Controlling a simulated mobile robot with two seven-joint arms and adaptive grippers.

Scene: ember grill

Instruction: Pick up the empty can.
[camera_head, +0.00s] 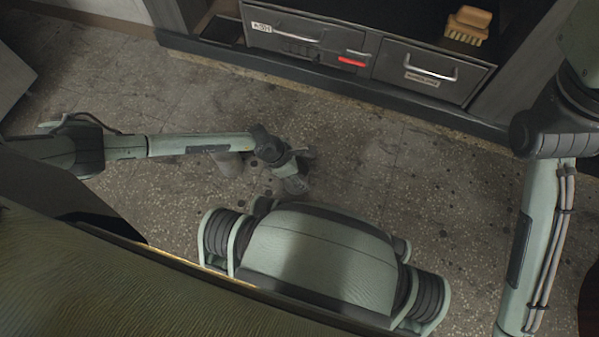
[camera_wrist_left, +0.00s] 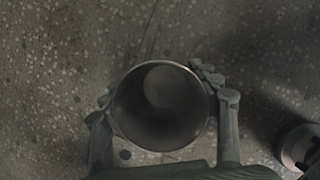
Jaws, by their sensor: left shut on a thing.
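The empty can (camera_wrist_left: 160,122) shows in the left wrist view as a dark, round, open-topped cylinder, seen down into its mouth. My left gripper (camera_wrist_left: 160,96) has one finger on each side of it and is shut on its wall. In the head view my left gripper (camera_head: 296,182) is low over the floor, in front of my base; the can cannot be made out clearly there. My right gripper is out of view; only part of its arm shows at the right.
A dark cabinet with two drawers (camera_head: 425,73) stands along the back, with a wooden brush (camera_head: 467,25) on it. The speckled floor (camera_head: 385,150) is clear between cabinet and base.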

